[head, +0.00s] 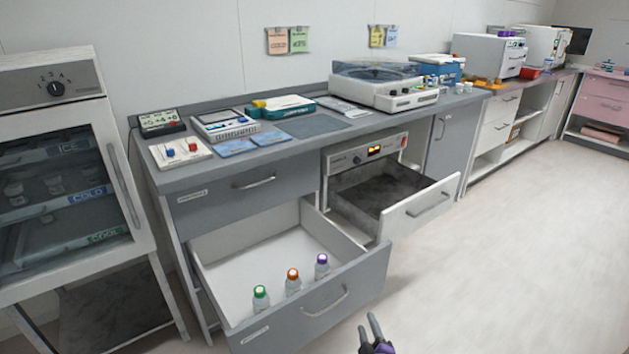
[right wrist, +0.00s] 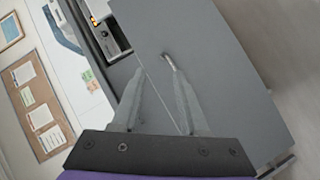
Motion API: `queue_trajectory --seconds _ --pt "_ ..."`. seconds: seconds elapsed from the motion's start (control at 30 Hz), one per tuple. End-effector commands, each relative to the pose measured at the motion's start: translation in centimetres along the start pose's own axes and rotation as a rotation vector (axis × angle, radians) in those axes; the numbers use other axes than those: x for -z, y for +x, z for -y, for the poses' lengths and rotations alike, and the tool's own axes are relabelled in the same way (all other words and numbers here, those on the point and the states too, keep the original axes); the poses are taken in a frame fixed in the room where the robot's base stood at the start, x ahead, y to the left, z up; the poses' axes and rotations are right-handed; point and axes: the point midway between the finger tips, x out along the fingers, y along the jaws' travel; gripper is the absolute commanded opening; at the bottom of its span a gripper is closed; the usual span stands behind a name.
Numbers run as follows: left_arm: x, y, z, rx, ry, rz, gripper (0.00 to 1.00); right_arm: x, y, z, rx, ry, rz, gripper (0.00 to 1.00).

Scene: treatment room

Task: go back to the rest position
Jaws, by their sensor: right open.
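My right gripper (head: 373,330) shows at the bottom edge of the head view, in front of the open lower drawer and apart from it. In the right wrist view its two fingers (right wrist: 156,100) are spread with nothing between them. Beyond them is a grey cabinet front (right wrist: 210,60) with a handle. The left gripper is in neither view. The open grey drawer (head: 320,300) holds a green-capped vial (head: 261,299), an orange-capped vial (head: 293,282) and a purple-capped vial (head: 321,266), all upright in a row near its front.
A white warming drawer (head: 425,210) stands open to the right, above the lower drawer. The counter (head: 300,125) carries several devices, with a centrifuge (head: 385,85) among them. A glass-fronted cooler (head: 65,170) stands at left. The floor (head: 520,240) at right is clear.

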Motion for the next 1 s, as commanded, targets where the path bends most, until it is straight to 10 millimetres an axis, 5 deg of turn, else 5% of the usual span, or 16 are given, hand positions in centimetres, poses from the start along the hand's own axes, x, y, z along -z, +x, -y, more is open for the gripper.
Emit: queue_trajectory --seconds 0.33,0.7,0.97,1.0 --pt "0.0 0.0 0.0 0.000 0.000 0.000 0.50 -2.3 -10.8 -1.6 0.227 0.447 0.316 0.43" --pt "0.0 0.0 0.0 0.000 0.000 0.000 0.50 -4.4 -24.5 1.8 0.381 0.849 0.666 0.43" --pt "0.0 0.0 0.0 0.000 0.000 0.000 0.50 -5.2 -31.4 4.7 0.433 1.020 0.851 0.43" --pt "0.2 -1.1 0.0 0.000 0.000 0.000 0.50 -4.7 -31.7 3.8 0.432 1.019 0.850 0.43"
